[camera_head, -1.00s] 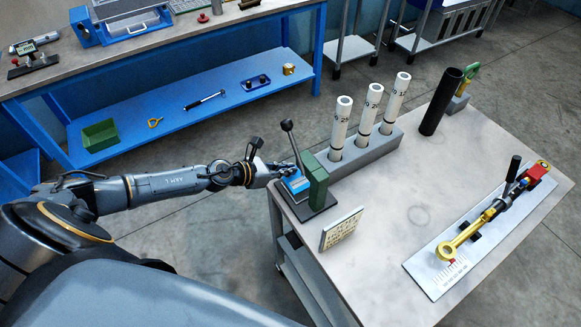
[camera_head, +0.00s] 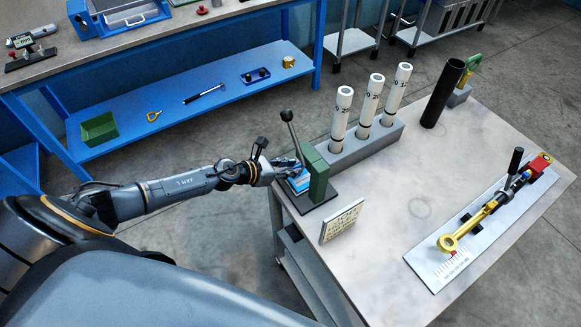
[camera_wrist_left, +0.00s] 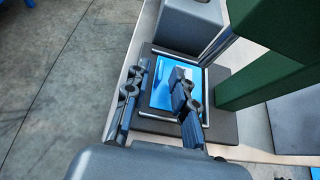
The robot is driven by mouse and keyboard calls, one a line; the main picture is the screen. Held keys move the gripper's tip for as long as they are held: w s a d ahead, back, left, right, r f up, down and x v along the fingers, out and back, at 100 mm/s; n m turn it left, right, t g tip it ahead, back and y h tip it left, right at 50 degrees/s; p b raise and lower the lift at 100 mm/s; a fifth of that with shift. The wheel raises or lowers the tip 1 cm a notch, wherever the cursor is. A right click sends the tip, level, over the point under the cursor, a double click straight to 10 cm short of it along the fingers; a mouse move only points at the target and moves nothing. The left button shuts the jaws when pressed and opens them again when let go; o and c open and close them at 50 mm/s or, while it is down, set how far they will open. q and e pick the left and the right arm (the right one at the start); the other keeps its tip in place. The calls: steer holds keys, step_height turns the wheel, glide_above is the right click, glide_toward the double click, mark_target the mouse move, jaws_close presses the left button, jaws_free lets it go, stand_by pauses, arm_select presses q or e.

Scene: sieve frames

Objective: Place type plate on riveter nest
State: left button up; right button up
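The type plate, a flat blue piece, lies in the nest of the riveter and shows in the left wrist view (camera_wrist_left: 163,92). It is partly covered by a finger. The riveter (camera_head: 318,178) has a green column, a dark base and a black-knobbed lever, and stands at the bench's left edge. My left gripper (camera_head: 292,166) reaches in from the left, just over the nest. In the left wrist view its fingers (camera_wrist_left: 158,103) are spread, one beside the plate and one above it, with nothing visibly clamped between them. My right gripper is not in view.
Behind the riveter, a grey block (camera_head: 365,146) holds three white tubes. A black cylinder (camera_head: 442,93) stands farther right. A lettered card (camera_head: 341,222) is near the riveter. A white plate with a brass-coloured lever tool (camera_head: 480,222) lies at right. The bench middle is clear.

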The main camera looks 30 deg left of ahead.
arm_select(q)
steer(key=shift+r, duration=0.2)
steer(key=shift+s+a+r, duration=0.1)
steer(key=shift+s+a, duration=0.1)
steer(key=shift+s, duration=0.05)
steer(key=b+v, duration=0.3)
steer(key=v, duration=0.8)
